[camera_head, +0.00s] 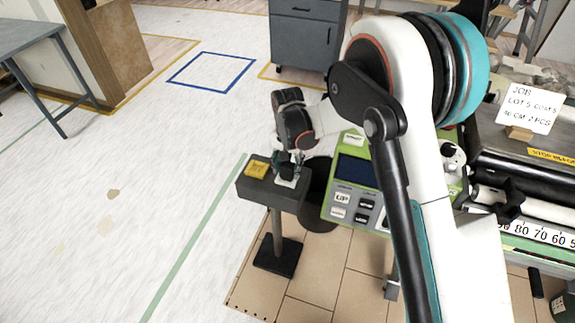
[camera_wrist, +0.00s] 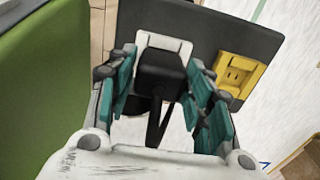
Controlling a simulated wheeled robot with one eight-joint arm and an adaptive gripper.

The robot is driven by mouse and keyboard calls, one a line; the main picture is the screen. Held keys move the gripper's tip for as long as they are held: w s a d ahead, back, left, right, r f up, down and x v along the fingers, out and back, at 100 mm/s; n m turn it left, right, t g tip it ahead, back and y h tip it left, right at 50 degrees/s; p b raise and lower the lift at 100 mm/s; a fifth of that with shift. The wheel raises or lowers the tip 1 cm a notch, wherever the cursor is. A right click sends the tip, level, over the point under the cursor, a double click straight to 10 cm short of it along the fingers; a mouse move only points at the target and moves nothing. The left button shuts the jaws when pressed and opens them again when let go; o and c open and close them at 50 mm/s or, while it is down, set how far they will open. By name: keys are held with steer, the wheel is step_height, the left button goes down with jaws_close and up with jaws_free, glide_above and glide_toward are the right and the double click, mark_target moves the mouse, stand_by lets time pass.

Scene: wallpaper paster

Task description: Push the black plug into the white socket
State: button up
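The black plug (camera_wrist: 162,72) is between the two teal fingers of my gripper (camera_wrist: 164,58) in the wrist view, with its dark cord (camera_wrist: 155,128) trailing back toward the palm. The white socket (camera_wrist: 165,42) lies right behind the plug, which covers most of it; whether the plug is fully seated is hidden. The fingers stand apart on both sides of the plug, with narrow gaps. In the head view my gripper (camera_head: 290,160) points down over the white socket (camera_head: 287,182), and the plug is a small dark shape there.
The socket is on a dark stand top (camera_head: 255,190), beside a yellow socket (camera_head: 257,169), which also shows in the wrist view (camera_wrist: 240,73). A green control panel (camera_head: 350,190) stands close on the right. A black bin (camera_head: 317,185) is behind the stand. Floor to the left is clear.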

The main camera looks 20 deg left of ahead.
mark_target(288, 165)
steer(key=shift+o, duration=0.4)
step_height(288, 165, up, 12)
stand_by(0.5)
stand_by(0.3)
